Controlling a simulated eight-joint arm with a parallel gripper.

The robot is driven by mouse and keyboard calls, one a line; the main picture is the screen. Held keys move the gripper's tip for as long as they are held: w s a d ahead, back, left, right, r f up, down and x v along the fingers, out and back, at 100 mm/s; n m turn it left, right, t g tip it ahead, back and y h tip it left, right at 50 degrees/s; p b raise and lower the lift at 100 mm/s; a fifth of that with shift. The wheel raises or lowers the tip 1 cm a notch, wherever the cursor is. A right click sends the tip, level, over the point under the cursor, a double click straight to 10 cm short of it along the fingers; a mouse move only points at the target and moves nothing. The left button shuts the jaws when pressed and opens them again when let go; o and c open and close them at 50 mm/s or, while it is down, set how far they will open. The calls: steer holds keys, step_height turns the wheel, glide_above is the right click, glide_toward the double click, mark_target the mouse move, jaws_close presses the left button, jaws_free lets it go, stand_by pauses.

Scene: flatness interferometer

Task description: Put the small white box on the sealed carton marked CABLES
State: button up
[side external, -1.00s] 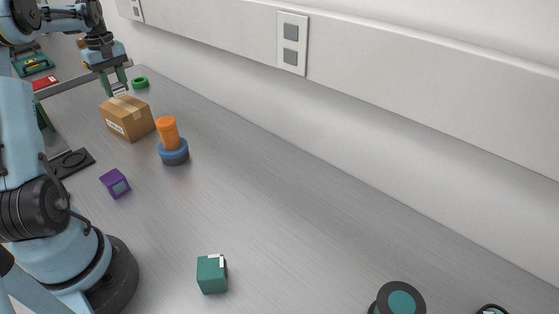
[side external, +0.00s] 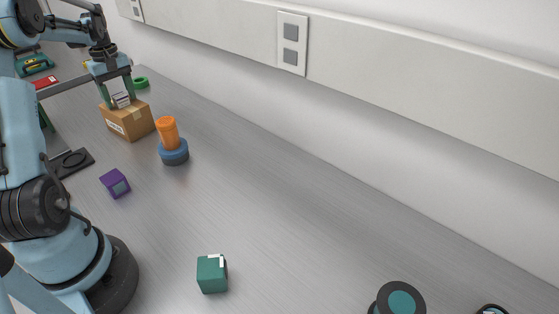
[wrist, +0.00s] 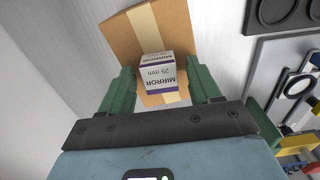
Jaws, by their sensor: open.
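The small white box (wrist: 156,74), with purple bands and the print MIRROR 25 mm, is on the top of the brown carton (wrist: 176,20) in the wrist view. In the side external view the white box (side external: 121,100) shows at the carton's (side external: 134,120) top, toward its far side. The carton is taped shut; its white side label is too small to read. My gripper (wrist: 158,82) is open, its green fingers either side of the box with a gap at each side. In the side external view my gripper (side external: 120,101) is just over the carton.
An orange cylinder (side external: 165,130) stands on a blue and dark round piece (side external: 174,152) right of the carton. A purple cube (side external: 115,184) and a green cube (side external: 212,274) stand nearer. The middle of the bench is clear.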

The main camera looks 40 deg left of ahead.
mark_target(119, 95)
step_height(119, 95, up, 12)
steer(key=w+d+r+m+t+y, duration=0.15)
steer(key=w+d+m, duration=0.35)
steer(key=d, duration=0.6)
steer(key=w+d+m+t, duration=0.2)
steer(key=d+m, duration=0.2)
steer(key=d, duration=0.7)
steer(key=s+d+f+m+t, duration=0.2)
steer(key=s+d+f+m, duration=0.1)
steer(key=d, duration=0.6)
steer(key=s+d+f+m+t+h, duration=0.1)
steer(key=s+d+f+m, duration=0.2)
steer(key=d, duration=0.7)
step_height(119, 95, down, 3)
steer(key=m, duration=0.3)
steer(key=shift+d+r+t, duration=0.15)
steer(key=shift+r+t, duration=0.05)
steer(key=shift+t, duration=0.15)
